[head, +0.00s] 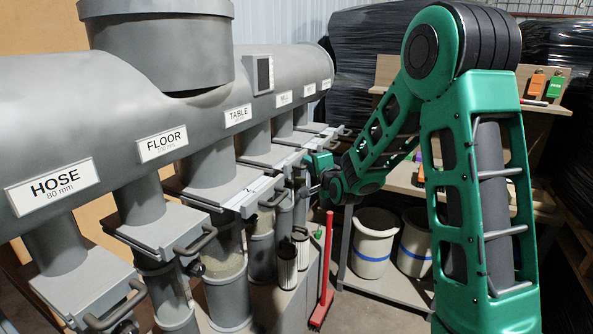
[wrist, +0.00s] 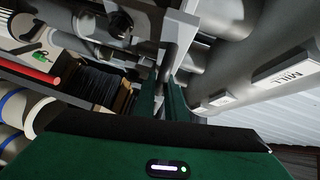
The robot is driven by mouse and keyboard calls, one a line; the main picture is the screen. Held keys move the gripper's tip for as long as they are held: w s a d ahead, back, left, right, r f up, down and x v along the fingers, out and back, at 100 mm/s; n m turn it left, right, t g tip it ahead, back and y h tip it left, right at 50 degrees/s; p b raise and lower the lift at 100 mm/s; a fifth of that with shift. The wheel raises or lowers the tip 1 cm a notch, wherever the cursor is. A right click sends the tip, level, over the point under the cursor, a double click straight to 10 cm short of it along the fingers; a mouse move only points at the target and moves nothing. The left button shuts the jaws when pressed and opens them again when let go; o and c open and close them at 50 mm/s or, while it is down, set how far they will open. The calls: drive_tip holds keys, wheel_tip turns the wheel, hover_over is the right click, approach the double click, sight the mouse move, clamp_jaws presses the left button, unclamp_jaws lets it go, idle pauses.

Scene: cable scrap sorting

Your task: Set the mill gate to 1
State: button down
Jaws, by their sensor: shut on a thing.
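The mill duct carries a small label (head: 284,98) reading MILL, which shows larger in the wrist view (wrist: 288,74). The mill gate (head: 276,159) is a grey slide plate on the branch pipe below it. My gripper (head: 311,166) is at the front of this gate, and the arm partly covers the handle. In the wrist view my gripper's two green fingers (wrist: 165,97) are closed around a dark bar handle (wrist: 169,56). No scale or number for the gate setting is readable.
Gates with handles under the TABLE label (head: 238,115), FLOOR label (head: 163,144) and HOSE label (head: 52,187) line the left. White buckets with blue bands (head: 372,244) stand under a bench on the right. A red-handled broom (head: 327,262) stands between.

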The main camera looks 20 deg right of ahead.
drive_tip(key=shift+w+a+f, duration=0.15)
drive_tip(key=shift+w+a, duration=0.05)
drive_tip(key=shift+a, duration=0.1)
drive_tip(key=c, duration=1.8)
unclamp_jaws()
drive_tip(key=shift+s, duration=0.45)
drive_tip(key=s, duration=0.3)
drive_tip(key=s+r, duration=0.1)
drive_tip(key=s, duration=0.5)
drive_tip(key=shift+s+r, duration=0.2)
drive_tip(key=shift+s, duration=0.1)
